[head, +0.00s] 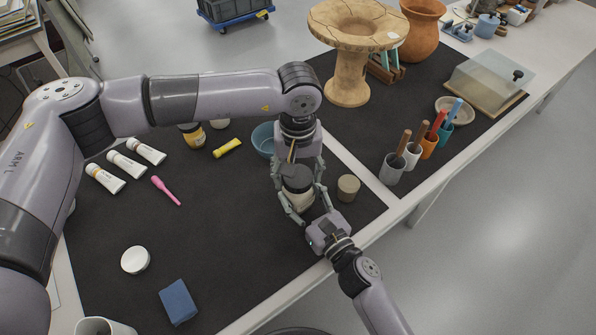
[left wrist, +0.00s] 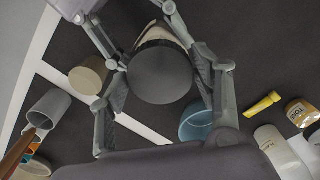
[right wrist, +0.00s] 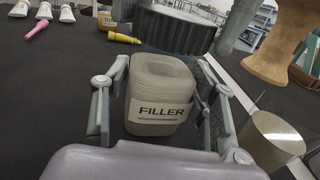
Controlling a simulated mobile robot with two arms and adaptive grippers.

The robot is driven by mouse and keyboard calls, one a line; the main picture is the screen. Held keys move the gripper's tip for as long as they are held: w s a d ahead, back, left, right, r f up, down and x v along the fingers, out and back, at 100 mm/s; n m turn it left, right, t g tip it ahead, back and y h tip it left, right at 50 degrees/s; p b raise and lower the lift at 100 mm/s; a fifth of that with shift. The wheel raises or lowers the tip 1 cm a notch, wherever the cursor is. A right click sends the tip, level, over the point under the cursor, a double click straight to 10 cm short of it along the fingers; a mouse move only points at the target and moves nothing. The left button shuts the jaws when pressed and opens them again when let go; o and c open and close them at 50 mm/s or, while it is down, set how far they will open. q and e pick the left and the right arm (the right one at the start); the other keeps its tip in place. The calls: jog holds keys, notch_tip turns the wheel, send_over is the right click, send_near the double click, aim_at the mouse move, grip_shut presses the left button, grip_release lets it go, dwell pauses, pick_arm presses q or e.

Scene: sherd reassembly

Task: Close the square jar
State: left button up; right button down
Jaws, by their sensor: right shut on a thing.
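The square jar (right wrist: 160,95) is pale and rounded at the corners, with a FILLER label, and stands upright in the right wrist view. My right gripper (right wrist: 162,110) is shut on its sides. A dark round ribbed lid (right wrist: 175,30) is just above the jar's top in that view; a thin gap appears between them. My left gripper (left wrist: 160,78) points down with its fingers shut on the lid's sides. The left wrist view shows the lid's flat top (left wrist: 160,72), hiding most of the jar. The head view shows the lid (head: 298,180) over the jar (head: 300,200).
A beige cylinder (head: 348,188) stands close to the right of the jar. A blue bowl (head: 264,139) is close behind at left. Cups holding tools (head: 391,169) stand farther right. Tubes (head: 127,164), a white disc (head: 135,260) and a blue block (head: 178,302) lie on the dark mat.

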pick_arm(q)
jog(key=o, duration=0.3)
notch_tip(320, 180, up, 12)
dwell(0.7)
pick_arm(e)
jog(key=c, duration=0.6)
grip_release()
jog(key=shift+o, duration=0.2)
jog(key=v, duration=1.2)
